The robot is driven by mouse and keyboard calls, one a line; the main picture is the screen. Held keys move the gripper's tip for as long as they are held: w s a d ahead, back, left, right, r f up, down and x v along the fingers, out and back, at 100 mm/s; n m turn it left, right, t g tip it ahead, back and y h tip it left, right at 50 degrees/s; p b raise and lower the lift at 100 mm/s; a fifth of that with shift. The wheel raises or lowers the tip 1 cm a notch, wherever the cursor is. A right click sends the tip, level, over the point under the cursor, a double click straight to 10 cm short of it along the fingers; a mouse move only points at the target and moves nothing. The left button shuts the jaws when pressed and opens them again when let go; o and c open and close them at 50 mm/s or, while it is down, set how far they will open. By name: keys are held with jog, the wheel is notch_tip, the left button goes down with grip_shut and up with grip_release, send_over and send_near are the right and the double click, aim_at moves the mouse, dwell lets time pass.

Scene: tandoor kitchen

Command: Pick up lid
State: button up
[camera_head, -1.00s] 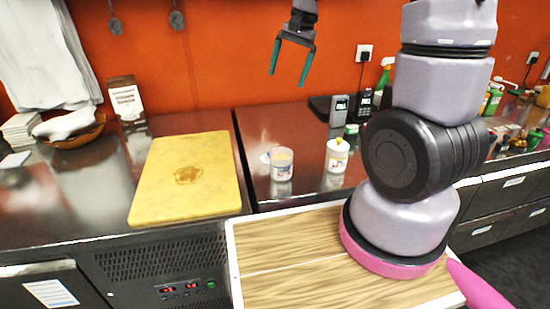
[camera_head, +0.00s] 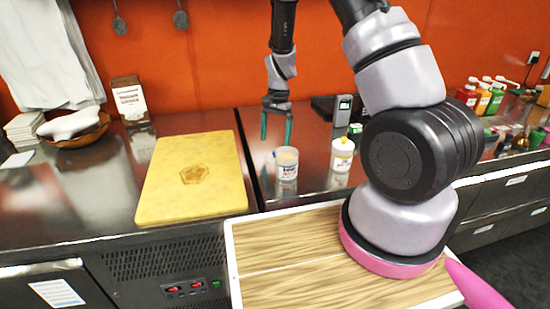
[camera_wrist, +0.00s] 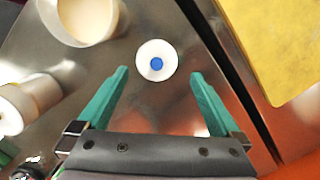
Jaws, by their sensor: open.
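The lid (camera_wrist: 156,48) is a small white disc with a blue knob, lying flat on the dark steel counter in the wrist view. In the head view I cannot clearly make it out, near the jar and my fingers. My gripper (camera_head: 276,138) has teal fingers and points down over the counter, just behind the jar. It is open and empty. In the wrist view, the lid lies just beyond and between the fingertips of my gripper (camera_wrist: 158,74), with clear space on both sides. An open jar (camera_head: 287,171) with pale contents stands close to the lid.
A second white jar with a yellow top (camera_head: 341,156) stands to the right of the open jar. A yellow cutting board (camera_head: 195,180) lies to the left across a counter seam. A handheld device (camera_head: 342,111) and several bottles (camera_head: 484,98) stand farther right.

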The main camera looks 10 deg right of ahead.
jog(key=f, duration=0.5)
jog(key=shift+s, duration=0.35)
jog(key=c, duration=1.2)
